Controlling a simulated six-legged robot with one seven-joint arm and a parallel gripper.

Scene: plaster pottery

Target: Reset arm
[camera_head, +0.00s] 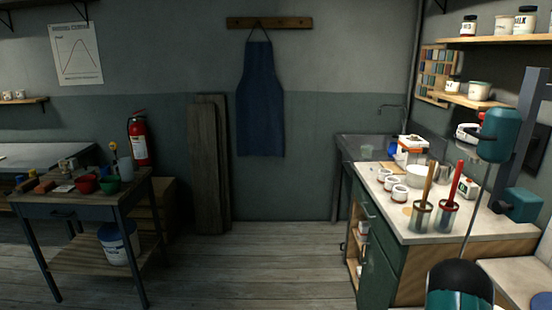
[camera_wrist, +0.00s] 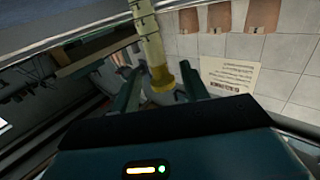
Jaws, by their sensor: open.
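My gripper (camera_wrist: 160,74) shows in the wrist view with its two teal fingers spread apart. A cream rod with a yellow end (camera_wrist: 158,72) appears between or behind the fingers. I cannot tell whether it touches them. The wrist view is tilted and shows a wall with a paper notice (camera_wrist: 228,76) beyond the fingers. In the head view, a black and teal part of my arm shows at the bottom right. The fingers cannot be made out there.
The right counter (camera_head: 415,226) holds white jars (camera_head: 399,193), two tool-filled pots (camera_head: 420,217) and a white bowl (camera_head: 418,173). The left table (camera_head: 62,198) holds red and green bowls (camera_head: 109,185). The wooden floor (camera_head: 240,270) between is clear.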

